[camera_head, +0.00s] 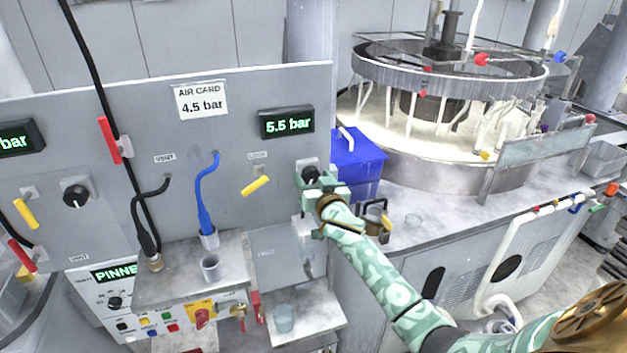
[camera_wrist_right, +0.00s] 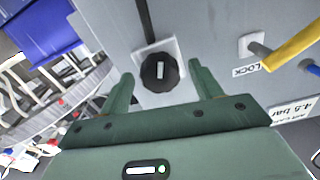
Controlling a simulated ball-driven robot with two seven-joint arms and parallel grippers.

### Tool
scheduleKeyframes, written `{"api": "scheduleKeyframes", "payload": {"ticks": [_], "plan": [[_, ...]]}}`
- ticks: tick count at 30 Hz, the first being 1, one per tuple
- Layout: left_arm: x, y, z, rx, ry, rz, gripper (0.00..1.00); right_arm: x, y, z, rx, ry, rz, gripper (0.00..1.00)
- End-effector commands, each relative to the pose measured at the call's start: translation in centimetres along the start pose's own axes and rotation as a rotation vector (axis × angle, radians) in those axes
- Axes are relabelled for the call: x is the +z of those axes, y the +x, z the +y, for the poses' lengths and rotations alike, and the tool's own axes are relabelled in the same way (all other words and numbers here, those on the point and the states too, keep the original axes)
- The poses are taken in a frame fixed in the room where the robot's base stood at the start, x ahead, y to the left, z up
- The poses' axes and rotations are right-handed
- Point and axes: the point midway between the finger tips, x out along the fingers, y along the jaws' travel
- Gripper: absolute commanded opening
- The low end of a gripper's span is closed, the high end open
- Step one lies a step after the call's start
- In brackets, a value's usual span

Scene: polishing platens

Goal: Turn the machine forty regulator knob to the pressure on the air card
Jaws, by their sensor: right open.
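The air card (camera_head: 201,101) on the grey panel reads 4.5 bar; its edge also shows in the right wrist view (camera_wrist_right: 293,113). A green display (camera_head: 287,122) to its right reads 5.5 bar. Below that display is a black regulator knob (camera_head: 311,174) on a light plate. In the right wrist view the knob (camera_wrist_right: 160,72) has a white pointer mark. My right gripper (camera_head: 318,183) is at this knob. In the wrist view its open fingers (camera_wrist_right: 160,88) stand on both sides of the knob, apart from it. My left gripper is not in view.
A yellow lock lever (camera_head: 256,185) sits left of the knob. A blue box (camera_head: 358,160) stands close on the right. A second black knob (camera_head: 75,194) is at the far left. A small shelf with a glass (camera_head: 283,318) is below. The polishing machine (camera_head: 440,95) stands behind right.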

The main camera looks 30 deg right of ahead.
Motion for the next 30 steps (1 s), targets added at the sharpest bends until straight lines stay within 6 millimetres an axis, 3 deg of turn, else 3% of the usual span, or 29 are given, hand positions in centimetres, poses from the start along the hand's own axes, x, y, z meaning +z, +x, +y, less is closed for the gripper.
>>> {"api": "scheduleKeyframes", "payload": {"ticks": [6,11,21,30], "plan": [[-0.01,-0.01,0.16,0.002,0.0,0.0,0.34,0.01,0.0,-0.01,0.0,0.0,0.0,0.61],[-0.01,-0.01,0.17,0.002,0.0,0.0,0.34,0.02,-0.01,-0.01,0.0,-0.001,-0.001,0.19],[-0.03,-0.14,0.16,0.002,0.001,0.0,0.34,0.02,-0.03,-0.03,0.0,-0.034,-0.001,0.19],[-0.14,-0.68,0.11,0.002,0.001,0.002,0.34,0.02,-0.04,-0.04,0.0,-0.215,-0.002,0.19]]}}
